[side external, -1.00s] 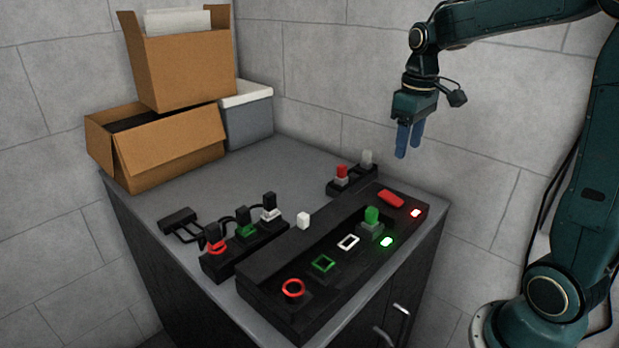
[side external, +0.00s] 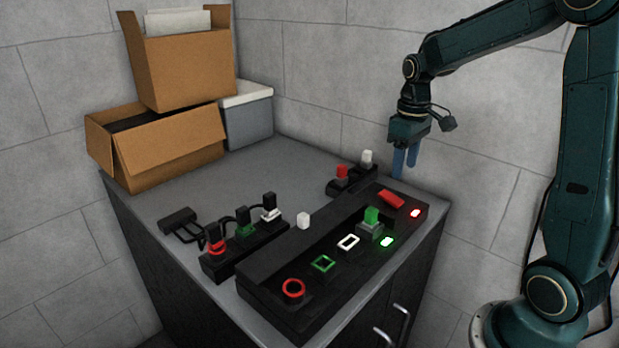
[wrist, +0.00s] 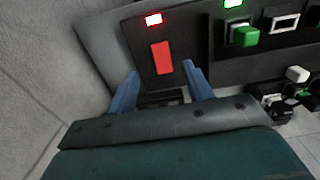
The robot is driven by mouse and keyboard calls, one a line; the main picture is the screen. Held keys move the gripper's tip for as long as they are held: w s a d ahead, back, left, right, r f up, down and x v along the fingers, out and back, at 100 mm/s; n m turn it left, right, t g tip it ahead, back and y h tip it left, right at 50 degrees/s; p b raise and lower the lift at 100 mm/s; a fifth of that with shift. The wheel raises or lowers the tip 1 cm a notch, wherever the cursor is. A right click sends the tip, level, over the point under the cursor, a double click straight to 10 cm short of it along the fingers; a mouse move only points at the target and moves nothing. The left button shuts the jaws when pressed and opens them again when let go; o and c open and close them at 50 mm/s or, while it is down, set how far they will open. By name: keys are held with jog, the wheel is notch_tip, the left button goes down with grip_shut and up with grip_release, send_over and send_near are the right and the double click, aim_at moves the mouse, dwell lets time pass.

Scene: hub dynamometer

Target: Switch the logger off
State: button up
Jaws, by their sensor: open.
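A long black panel (side external: 262,270) lies along the front of the cabinet top. At its right end is a red switch (side external: 391,198), with a lit red lamp (side external: 415,213) beside it. No label that names the logger is readable. In the wrist view the red switch (wrist: 162,57) lies just beyond the fingertips, roughly centred between them, and the red lamp (wrist: 154,19) is above it. My gripper (side external: 405,163) is open and empty, above the cabinet's back right edge and apart from the switch. Its blue fingers (wrist: 163,82) point toward the panel's end.
A plug strip (side external: 222,266) lies left; cardboard boxes (side external: 180,60) stand back left.

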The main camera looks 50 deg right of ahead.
aim_at(398, 201)
notch_tip(398, 201, down, 9)
jog(key=shift+r, duration=0.1)
dwell(0.4)
jog(key=c, duration=1)
jog(key=shift+w+r+g, duration=0.15)
jog(key=shift+w+g, duration=0.15)
jog(key=shift+g, duration=0.85)
jog(key=shift+w+r+g, duration=0.1)
jog(key=shift+w+g, duration=0.2)
jog(key=shift+g, duration=0.85)
